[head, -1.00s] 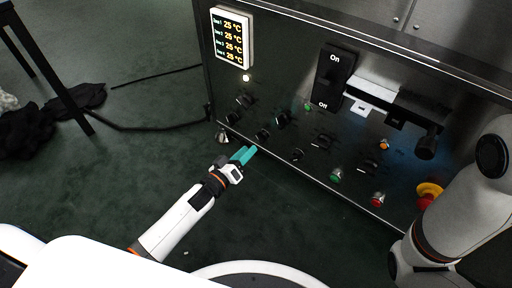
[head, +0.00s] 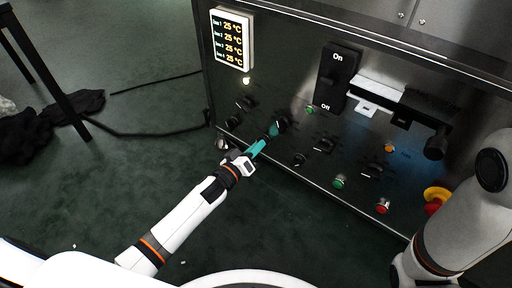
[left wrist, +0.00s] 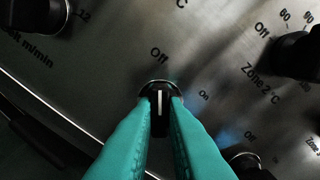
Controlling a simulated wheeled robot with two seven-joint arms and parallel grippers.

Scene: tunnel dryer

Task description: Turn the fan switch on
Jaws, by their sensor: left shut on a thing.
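A small black rotary switch (left wrist: 159,106) with a white pointer line sits on the metal panel in the left wrist view. "Off" is printed above it and "On" to its right; the pointer points up, toward "Off". No word naming it as the fan switch is readable. My left gripper (left wrist: 160,122) has its teal fingers on both sides of this switch and is shut on it. In the head view the left gripper (head: 264,141) reaches the lower left of the panel, and its fingers hide the switch there. My right gripper is out of view.
Other knobs surround it, including a Zone 2 knob (left wrist: 298,55) and a speed knob (left wrist: 40,12). The panel also has a temperature display (head: 231,38), a large On/Off switch (head: 336,77), a black handle (head: 436,145), a green button (head: 339,182) and a red button (head: 382,206).

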